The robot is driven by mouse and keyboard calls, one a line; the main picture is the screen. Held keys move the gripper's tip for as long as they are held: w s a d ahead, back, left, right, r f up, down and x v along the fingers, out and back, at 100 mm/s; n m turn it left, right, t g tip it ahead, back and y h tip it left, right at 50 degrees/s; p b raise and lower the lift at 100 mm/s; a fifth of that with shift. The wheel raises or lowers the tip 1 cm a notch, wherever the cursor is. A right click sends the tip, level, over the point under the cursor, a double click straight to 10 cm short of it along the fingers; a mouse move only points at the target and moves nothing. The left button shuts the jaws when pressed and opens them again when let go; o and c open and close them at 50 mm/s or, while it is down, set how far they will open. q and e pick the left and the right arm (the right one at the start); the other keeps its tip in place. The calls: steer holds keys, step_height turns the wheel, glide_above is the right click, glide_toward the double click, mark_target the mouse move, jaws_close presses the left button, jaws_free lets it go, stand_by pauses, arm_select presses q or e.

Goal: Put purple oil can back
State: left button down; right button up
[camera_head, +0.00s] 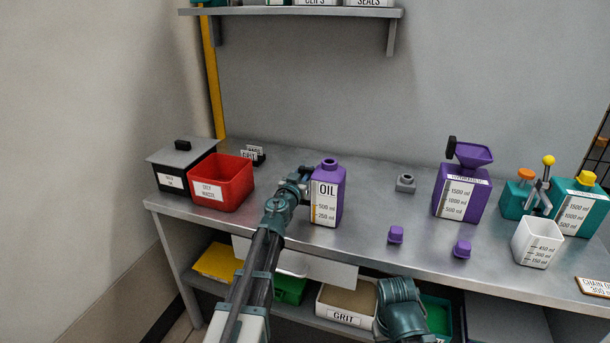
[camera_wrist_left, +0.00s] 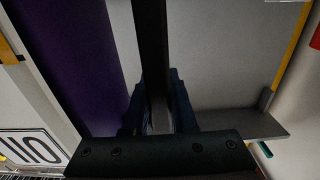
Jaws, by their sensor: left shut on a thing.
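The purple oil can (camera_head: 328,173) is upright at the middle of the bench, with an open neck and a white OIL label. Whether its base touches the bench is hard to tell. My left gripper (camera_head: 303,178) is at the can's left side, shut on its dark handle (camera_wrist_left: 151,45). In the left wrist view the can's purple side (camera_wrist_left: 75,60) and label fill the left. The fingertips are partly hidden there. My right gripper is not in view; part of my right arm shows at the bottom of the head view.
Left stand a red bin (camera_head: 221,180) and a lidded black box (camera_head: 172,180). Right are a purple hydraulic can (camera_head: 461,194) with a funnel, teal cans and a white measuring cup (camera_head: 537,243).

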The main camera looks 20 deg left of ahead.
arm_select(q)
steer(key=shift+f, duration=0.15)
steer(key=c, duration=0.7)
jaws_free()
steer(key=shift+r, duration=0.2)
steer(key=s, duration=1.2)
steer(key=shift+a, duration=0.2)
